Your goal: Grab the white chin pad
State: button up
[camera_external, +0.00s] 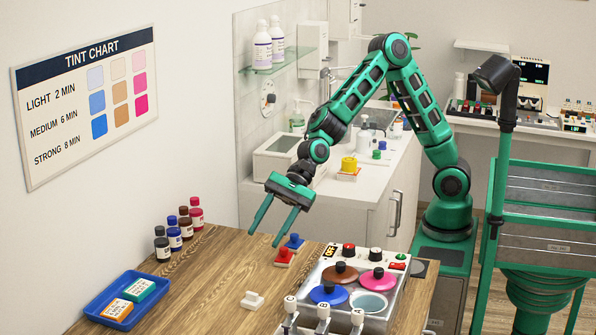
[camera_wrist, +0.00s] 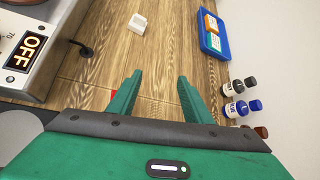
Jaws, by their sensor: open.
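The white chin pad (camera_external: 252,300) lies on the wooden table near its front, apart from other things. In the wrist view the white chin pad (camera_wrist: 137,24) shows near the top, beyond my fingertips and a little left of the gap between them. My gripper (camera_external: 263,238) is open and empty, above the table and further back than the pad. Its two green fingers (camera_wrist: 160,78) stand apart in the wrist view, with bare wood between them. A red pad (camera_external: 284,257) and a blue pad (camera_external: 294,242) lie close to the gripper.
A blue tray (camera_external: 92,312) with boxes lies to the left. Several bottles (camera_external: 175,238) stand near the wall. A heater unit (camera_external: 330,277) with coloured lids stands to the right, with levers at its front. Bare wood surrounds the white pad.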

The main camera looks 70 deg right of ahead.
jog(key=s+a+r+m+g+y, duration=0.1)
jog(key=s+a+r+m+y, duration=0.3)
jog(key=a, duration=0.6)
send_near(251, 293)
jog(key=shift+n+h, duration=0.4)
jog(key=x, duration=0.4)
jog(key=shift+w+a+f, duration=0.1)
jog(key=shift+a+f, duration=0.1)
jog(key=shift+a, duration=0.1)
jog(key=x, duration=0.4)
jog(key=shift+a+r, duration=0.25)
jog(key=shift+a, duration=0.1)
jog(key=shift+a+f, duration=0.2)
jog(key=shift+a, duration=0.2)
jog(key=c, duration=0.9)
